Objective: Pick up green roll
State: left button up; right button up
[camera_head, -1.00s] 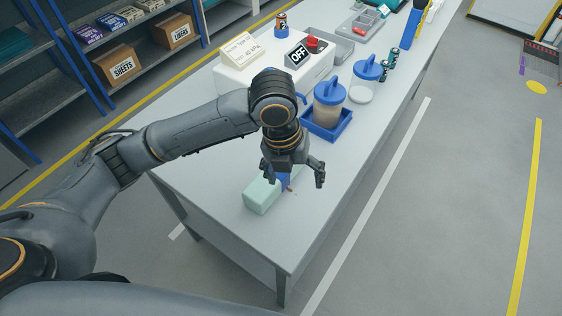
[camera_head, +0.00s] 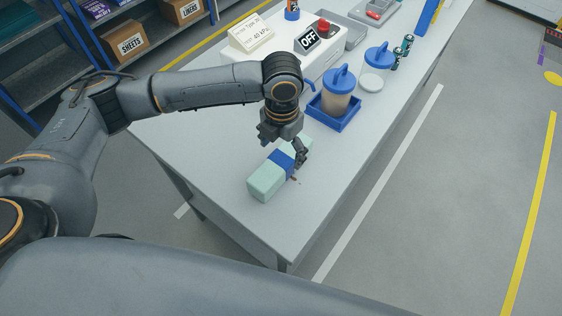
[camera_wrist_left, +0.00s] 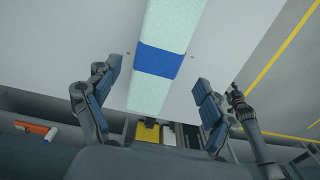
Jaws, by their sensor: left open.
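The pale green roll (camera_head: 265,183) lies on the near part of the grey table, with a blue band (camera_head: 286,160) around its middle. My left gripper (camera_head: 284,150) is open over the roll near the band, and its fingers partly hide the roll's far half. In the left wrist view the roll (camera_wrist_left: 150,95) runs lengthwise between the two spread fingers (camera_wrist_left: 157,76), with the blue band (camera_wrist_left: 159,61) just beyond the fingertips. Nothing is held. My right arm seems to show at the right of that view, but its gripper is too small to read.
The table's near end is clear.

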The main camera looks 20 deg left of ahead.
aim_at(281, 159)
pick_arm(q)
jog(key=shift+f, duration=0.35)
notch_tip(281, 159, down, 4)
jog(key=shift+w+a+r+p, duration=0.1)
jog(key=shift+a+r+p, duration=0.1)
jog(key=shift+p, duration=0.75)
jog(key=shift+w+f, duration=0.1)
jog(key=shift+f, duration=0.35)
jog(key=c, duration=1.4)
